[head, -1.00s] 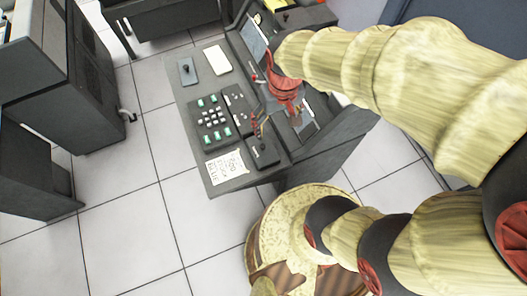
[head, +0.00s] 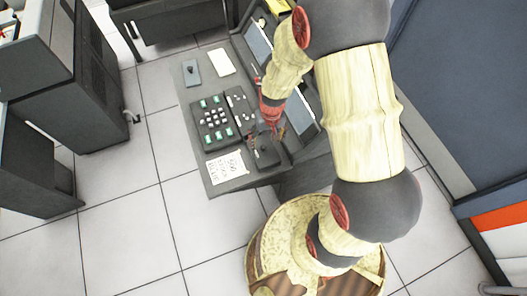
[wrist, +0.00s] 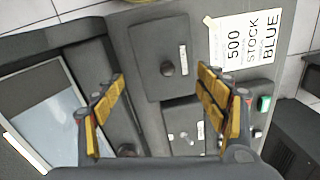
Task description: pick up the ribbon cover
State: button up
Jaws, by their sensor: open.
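A dark square cover with a round black knob and a small white label, which looks like the ribbon cover (wrist: 152,50), lies on the grey console in the wrist view. In the head view the cover (head: 267,155) is near the console's front end, partly hidden by my gripper. My gripper (wrist: 161,76) is open and empty, its yellow-padded fingers apart on either side of the knob in the picture. In the head view my gripper (head: 268,126) hangs over the console just behind the cover. I cannot tell its exact height above the knob.
A paper note reading "500 STOCK BLUE" (wrist: 245,36) lies beside the cover. A small panel with a lever (wrist: 184,127) is close by. A tilted screen (wrist: 42,100) stands on the left. The keypad (head: 213,119) and a white card (head: 222,62) sit further along the console.

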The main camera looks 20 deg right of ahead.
aim_at(267, 150)
notch_tip(267, 150, down, 5)
jog(key=shift+f+b, duration=0.1)
jog(key=shift+b, duration=0.75)
jog(key=c, duration=1.4)
